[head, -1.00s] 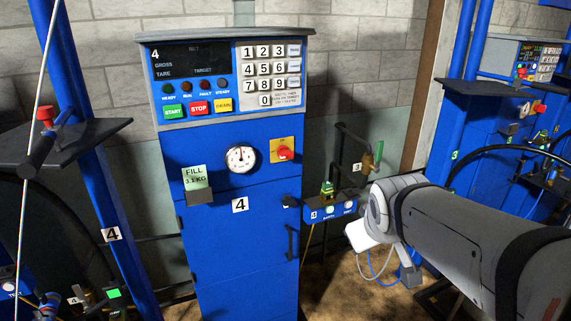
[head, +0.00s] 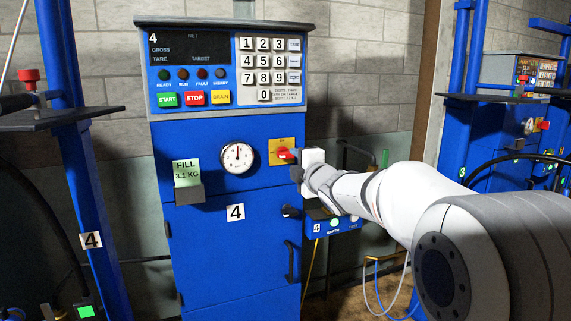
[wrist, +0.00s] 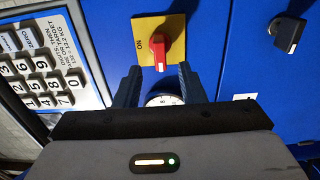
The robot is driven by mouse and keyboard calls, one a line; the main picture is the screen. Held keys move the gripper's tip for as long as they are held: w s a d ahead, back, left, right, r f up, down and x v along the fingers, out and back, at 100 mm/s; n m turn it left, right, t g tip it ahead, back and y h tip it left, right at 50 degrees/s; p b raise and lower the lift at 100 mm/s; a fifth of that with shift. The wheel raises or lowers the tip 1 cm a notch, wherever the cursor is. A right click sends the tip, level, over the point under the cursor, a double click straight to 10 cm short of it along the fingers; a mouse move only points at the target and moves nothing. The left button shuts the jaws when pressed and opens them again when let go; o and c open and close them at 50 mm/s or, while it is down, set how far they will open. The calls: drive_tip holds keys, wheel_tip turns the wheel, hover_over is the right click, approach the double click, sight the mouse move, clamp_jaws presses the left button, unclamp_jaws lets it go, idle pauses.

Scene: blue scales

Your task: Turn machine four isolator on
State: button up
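The machine four isolator is a red rotary handle (head: 284,154) on a yellow plate (head: 276,145), right of the dial on the blue cabinet. In the wrist view the red handle (wrist: 149,45) lies crosswise to the "ON" mark at the plate's left edge, which is the plate's top on the machine. My gripper (head: 297,156) is at the plate's right side in the head view, close to the handle. In the wrist view my gripper (wrist: 159,70) has its fingers apart with nothing between them. The handle appears just beyond the fingertips; contact cannot be told.
The scale panel (head: 232,65) above has a dark display and keypad. A round dial (head: 238,158) sits left of the plate. Another blue machine (head: 510,120) stands at the right.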

sight(288, 157)
drive_tip(key=x, duration=0.7)
drive_tip(key=shift+w+p, duration=0.15)
drive_tip(key=shift+p, duration=0.25)
clamp_jaws()
